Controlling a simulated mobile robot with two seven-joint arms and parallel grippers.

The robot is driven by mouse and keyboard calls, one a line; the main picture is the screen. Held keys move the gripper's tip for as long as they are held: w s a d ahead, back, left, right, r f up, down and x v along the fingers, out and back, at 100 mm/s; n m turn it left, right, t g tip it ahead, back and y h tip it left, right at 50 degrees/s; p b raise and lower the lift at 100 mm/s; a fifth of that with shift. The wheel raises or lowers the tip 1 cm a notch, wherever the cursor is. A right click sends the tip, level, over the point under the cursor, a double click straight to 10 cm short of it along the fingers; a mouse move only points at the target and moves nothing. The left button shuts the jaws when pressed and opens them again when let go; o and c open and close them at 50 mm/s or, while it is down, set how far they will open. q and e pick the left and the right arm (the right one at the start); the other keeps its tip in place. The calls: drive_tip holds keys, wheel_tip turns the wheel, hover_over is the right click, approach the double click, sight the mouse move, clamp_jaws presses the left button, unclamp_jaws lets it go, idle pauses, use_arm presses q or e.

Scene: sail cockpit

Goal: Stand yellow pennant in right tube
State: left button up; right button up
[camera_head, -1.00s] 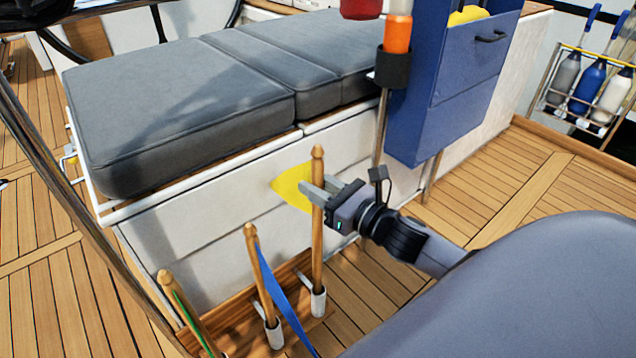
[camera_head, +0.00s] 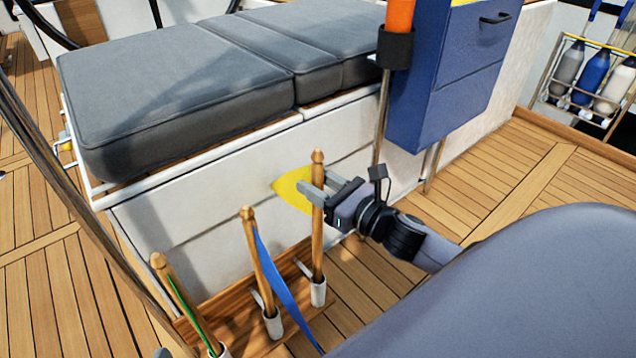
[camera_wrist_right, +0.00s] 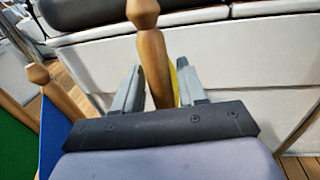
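The yellow pennant (camera_head: 290,188) hangs on a wooden pole (camera_head: 317,232) with a rounded tip. The pole stands upright, its foot in the white right tube (camera_head: 318,293) of the wooden rack. My right gripper (camera_head: 313,188) is around the upper pole, just below the tip. In the wrist view the pole (camera_wrist_right: 154,62) is between the two fingers of my right gripper (camera_wrist_right: 158,88), with a gap on each side; a strip of yellow cloth (camera_wrist_right: 182,80) shows by one finger. My left gripper is not seen.
A blue pennant (camera_head: 277,283) stands in the middle tube (camera_head: 273,323) and a green one (camera_head: 185,305) in the left tube, both tilted. The grey-cushioned bench (camera_head: 180,95) is behind the rack. A blue box (camera_head: 440,85) stands to the right. Deck at right is clear.

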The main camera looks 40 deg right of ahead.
drive_tip(key=shift+o, duration=0.9)
drive_tip(key=p+v, duration=0.1)
drive_tip(key=v, duration=0.4)
drive_tip(key=shift+s+d, duration=0.1)
drive_tip(key=shift+s, duration=0.3)
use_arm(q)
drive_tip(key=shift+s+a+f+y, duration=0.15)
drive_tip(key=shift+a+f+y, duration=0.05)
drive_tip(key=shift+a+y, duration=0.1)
use_arm(e)
drive_tip(key=shift+s+d, duration=0.15)
drive_tip(key=shift+s, duration=0.55)
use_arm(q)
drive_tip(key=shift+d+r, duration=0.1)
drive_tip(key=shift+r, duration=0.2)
